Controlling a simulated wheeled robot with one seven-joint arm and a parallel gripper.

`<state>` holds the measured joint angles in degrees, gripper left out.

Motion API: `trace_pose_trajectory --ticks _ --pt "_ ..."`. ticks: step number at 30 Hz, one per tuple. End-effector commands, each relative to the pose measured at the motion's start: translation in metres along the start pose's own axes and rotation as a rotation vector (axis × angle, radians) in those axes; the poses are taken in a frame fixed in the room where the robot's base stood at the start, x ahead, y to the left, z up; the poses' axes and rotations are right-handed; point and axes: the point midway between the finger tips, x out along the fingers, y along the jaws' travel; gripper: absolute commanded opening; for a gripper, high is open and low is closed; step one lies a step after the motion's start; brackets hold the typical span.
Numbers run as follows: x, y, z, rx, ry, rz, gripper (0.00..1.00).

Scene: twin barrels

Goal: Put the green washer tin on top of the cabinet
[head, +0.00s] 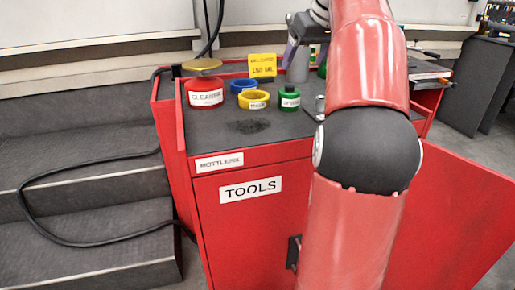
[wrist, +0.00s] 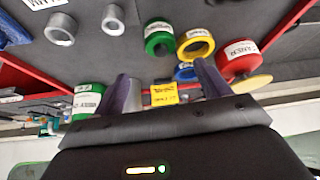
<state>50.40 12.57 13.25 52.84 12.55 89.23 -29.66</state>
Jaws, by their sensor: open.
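A green tin with a white label (head: 290,98) stands on the dark top of the red cabinet (head: 250,188); it also shows in the wrist view (wrist: 158,38). A second green, labelled tin (wrist: 88,100) shows beyond my left finger in the wrist view. In the head view only a sliver of green (head: 322,71) shows beside my arm. I cannot read either label well enough to tell which is the washer tin. My gripper (wrist: 166,87) is open and empty above the back of the cabinet top, with its purple fingers spread. My arm hides part of the top's right side.
A red tin (head: 206,93), a blue ring (head: 243,86), a yellow ring-shaped container (head: 254,99) and a yellow card (head: 262,65) crowd the back. The top's front left is bare. A black cable hangs over the steps (head: 85,180).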

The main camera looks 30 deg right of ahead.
Motion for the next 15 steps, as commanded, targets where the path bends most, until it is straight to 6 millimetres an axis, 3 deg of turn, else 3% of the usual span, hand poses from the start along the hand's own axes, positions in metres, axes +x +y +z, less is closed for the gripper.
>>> trace_pose_trajectory --ticks 5,8,10,15 --pt "0.002 -0.017 0.001 -0.007 -0.006 0.000 0.75" --pt "0.008 -0.055 0.009 -0.017 -0.020 0.003 0.75" --pt "0.015 -0.090 0.022 -0.024 -0.034 0.009 0.75" --pt "0.032 -0.170 0.085 -0.040 -0.047 0.022 0.75"
